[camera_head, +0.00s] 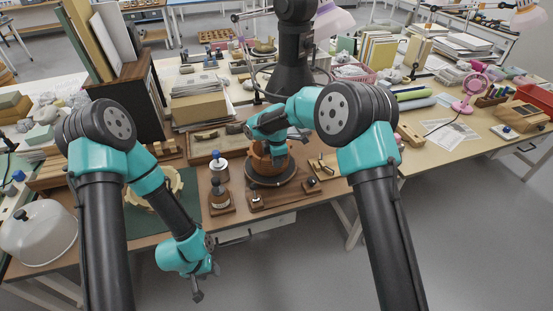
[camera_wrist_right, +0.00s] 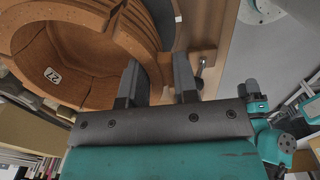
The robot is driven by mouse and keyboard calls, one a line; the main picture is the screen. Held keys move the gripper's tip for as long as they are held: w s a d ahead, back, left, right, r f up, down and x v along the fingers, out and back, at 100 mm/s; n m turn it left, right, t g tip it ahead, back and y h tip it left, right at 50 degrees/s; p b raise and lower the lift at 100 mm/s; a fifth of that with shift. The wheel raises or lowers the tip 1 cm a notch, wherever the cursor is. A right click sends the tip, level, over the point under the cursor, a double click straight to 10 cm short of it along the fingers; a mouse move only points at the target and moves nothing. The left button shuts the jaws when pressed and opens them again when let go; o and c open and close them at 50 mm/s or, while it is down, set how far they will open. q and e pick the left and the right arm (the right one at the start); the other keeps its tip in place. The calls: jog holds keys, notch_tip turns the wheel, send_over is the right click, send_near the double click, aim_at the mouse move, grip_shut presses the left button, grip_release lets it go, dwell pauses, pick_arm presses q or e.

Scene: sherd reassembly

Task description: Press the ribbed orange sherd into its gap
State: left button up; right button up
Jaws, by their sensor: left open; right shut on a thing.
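A broken orange pot (camera_head: 262,162) stands on a dark round turntable (camera_head: 270,181) in the middle of the bench. In the right wrist view the pot (camera_wrist_right: 75,72) shows a stepped rim and a white label on its inner wall. My right gripper (camera_wrist_right: 158,80) has one finger inside the pot and one outside, shut on an orange piece at the wall. I take this for the ribbed orange sherd; its edges cannot be told from the pot, and its ribs are hidden. My left gripper (camera_head: 198,290) is open and empty, hanging in front of the bench.
A jar with a blue knob (camera_head: 218,168) and a small stand (camera_head: 221,198) are left of the turntable. A cream ring-shaped piece (camera_head: 165,186) lies on the green mat (camera_head: 146,219). A shallow tray (camera_head: 215,141) of sherds lies behind. The floor in front is clear.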

jog(key=shift+w+a, duration=0.1)
jog(key=shift+w, duration=0.2)
dwell(0.7)
jog(key=shift+f, duration=0.55)
dwell(2.2)
jog(key=o, duration=0.9)
jog(key=shift+r, duration=0.1)
jog(key=shift+r, duration=0.1)
notch_tip(320, 180, up, 17)
dwell(0.8)
